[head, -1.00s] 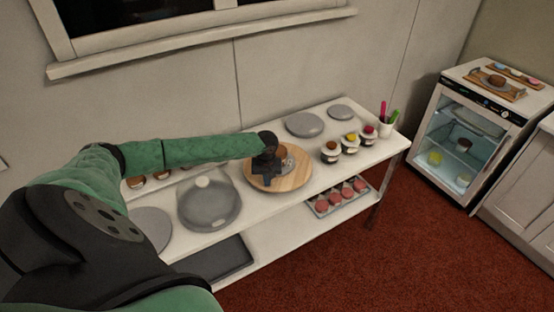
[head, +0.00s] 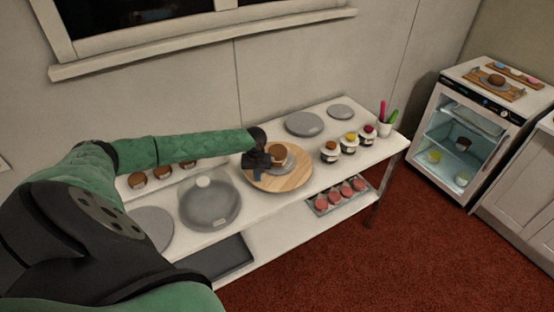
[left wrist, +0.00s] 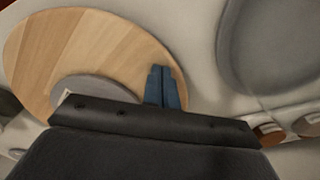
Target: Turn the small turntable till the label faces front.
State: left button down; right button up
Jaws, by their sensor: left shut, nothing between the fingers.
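A small grey turntable (head: 288,163) with a brown cake (head: 278,153) on it sits on a round wooden board (head: 285,182) on the white table. My left gripper (head: 258,173) is shut and empty at the left side of the small turntable, over the board. In the left wrist view, its blue fingertips (left wrist: 163,72) are together over the wood, beside the grey disc (left wrist: 97,86). A small pale patch shows on that disc's edge; I cannot tell for sure that it is the label. My gripper body hides part of the disc. My right gripper is not in view.
A glass dome (head: 209,206) stands left of the board. Grey discs (head: 304,124) lie behind it, and several jars (head: 348,143) stand to the right. A tray of pink cakes (head: 341,195) is on the lower shelf. A glass-door fridge (head: 468,140) stands at right.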

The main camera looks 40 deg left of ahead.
pick_arm(q)
notch_tip(320, 180, up, 3)
jog(key=shift+f+p, duration=0.2)
jog(key=shift+p, duration=0.7)
jog(key=shift+d+f, duration=0.1)
jog(key=shift+d, duration=0.1)
jog(key=d, duration=0.7)
jog(key=shift+w, duration=0.25)
jog(key=w+d, duration=0.1)
jog(key=w, duration=0.1)
jog(key=w+d, duration=0.3)
jog(key=w, duration=0.1)
jog(key=shift+d, duration=0.15)
jog(key=shift+f, duration=0.15)
